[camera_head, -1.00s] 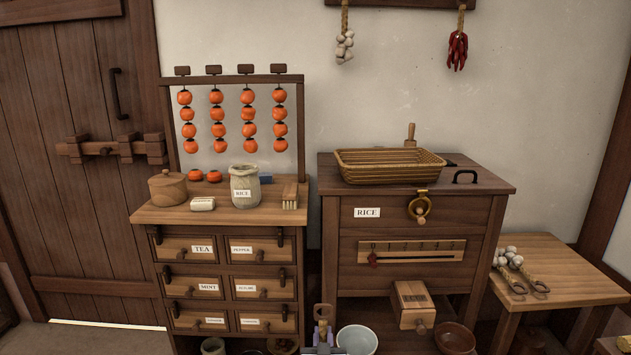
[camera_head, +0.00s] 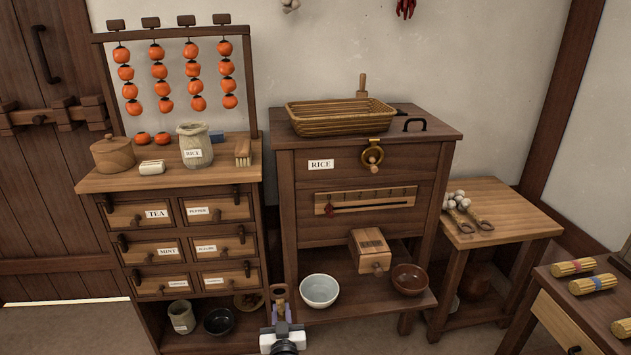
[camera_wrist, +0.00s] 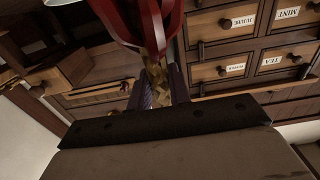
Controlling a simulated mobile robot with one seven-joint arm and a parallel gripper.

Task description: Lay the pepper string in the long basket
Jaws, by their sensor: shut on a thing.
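The pepper string (camera_wrist: 150,22) shows in the wrist view as long red peppers beyond the jaws, with its straw braid (camera_wrist: 156,82) between the fingers. My gripper (camera_wrist: 158,92) is shut on this braid. In the head view my gripper (camera_head: 281,312) is low at the bottom centre, in front of the rice chest, with a tan end at its tip; the peppers are hidden there. The long basket (camera_head: 345,124) is a low woven tray on top of the rice chest (camera_head: 440,132), above and beyond my gripper. Its inside looks empty.
A wooden handle (camera_head: 363,86) stands behind the basket and a black handle (camera_head: 415,124) lies to its right. A brass latch (camera_head: 373,154) hangs at the chest's front.

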